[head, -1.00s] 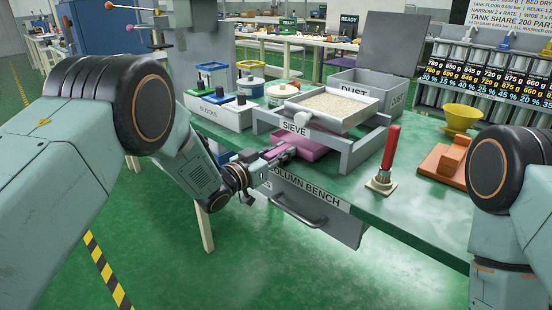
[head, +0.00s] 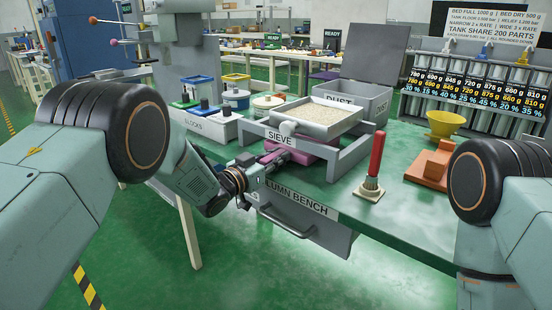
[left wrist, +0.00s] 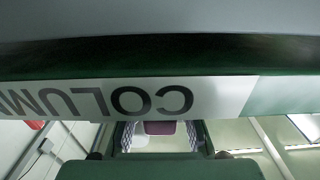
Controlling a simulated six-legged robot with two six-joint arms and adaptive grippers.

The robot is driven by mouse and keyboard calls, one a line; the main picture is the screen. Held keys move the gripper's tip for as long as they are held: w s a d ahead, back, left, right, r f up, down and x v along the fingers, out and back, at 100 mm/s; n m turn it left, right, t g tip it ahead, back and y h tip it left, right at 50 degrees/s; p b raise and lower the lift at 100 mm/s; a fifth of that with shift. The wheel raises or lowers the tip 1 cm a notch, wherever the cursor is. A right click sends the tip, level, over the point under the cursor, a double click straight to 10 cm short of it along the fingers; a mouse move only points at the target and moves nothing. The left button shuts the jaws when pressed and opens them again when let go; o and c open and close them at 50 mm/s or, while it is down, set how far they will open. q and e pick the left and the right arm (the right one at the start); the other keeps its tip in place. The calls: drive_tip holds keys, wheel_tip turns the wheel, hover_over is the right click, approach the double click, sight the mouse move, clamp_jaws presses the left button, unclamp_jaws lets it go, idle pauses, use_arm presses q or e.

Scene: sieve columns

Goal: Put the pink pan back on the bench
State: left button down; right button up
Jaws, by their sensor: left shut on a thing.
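The pink pan (head: 318,149) is low under the sieve frame (head: 345,160), at the front left of the bench (head: 405,205). The sieve and frame hide part of it. My left gripper (head: 279,157) reaches over the bench's front edge and is shut on the pan's near side. In the left wrist view, which is upside down, a dark pink patch of the pan (left wrist: 160,128) shows between the two fingers. I cannot tell whether the pan touches the bench top. My right arm shows at the right, but its gripper is out of view.
The sieve tray (head: 315,117) holds pale grains above the pan. A dust box (head: 365,98) stands behind it. The blocks box (head: 205,127) is to the left. A red-handled tool (head: 376,155), an orange block (head: 428,168) and a yellow funnel (head: 445,122) stand right. The front right bench top is clear.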

use_arm(q)
drive_tip(key=shift+f, duration=0.35)
drive_tip(key=c, duration=1.1)
unclamp_jaws()
drive_tip(key=shift+f, duration=0.1)
drive_tip(key=v, duration=1.2)
drive_tip(key=s+a+f+n+g+y+p, duration=0.1)
drive_tip(key=s+a+f+n+g+y, duration=0.25)
drive_tip(key=s+f, duration=0.5)
drive_tip(key=s+a+f+n+g+y+p, duration=0.1)
drive_tip(key=s+a+f+n+g+y, duration=0.1)
drive_tip(key=s+a+f+y, duration=0.45)
drive_tip(key=s+f+g+p, duration=0.1)
drive_tip(key=s+f+g, duration=0.1)
drive_tip(key=s, duration=0.8)
drive_tip(key=s+a+f+n+g+p, duration=0.1)
drive_tip(key=s+f+g+p, duration=0.1)
drive_tip(key=s, duration=0.8)
drive_tip(key=s+a+f+n+g+y+p, duration=0.1)
drive_tip(key=s+f+g+p, duration=0.1)
drive_tip(key=s, duration=0.9)
drive_tip(key=f+g, duration=0.1)
drive_tip(key=g, duration=0.1)
drive_tip(key=shift+g, duration=0.35)
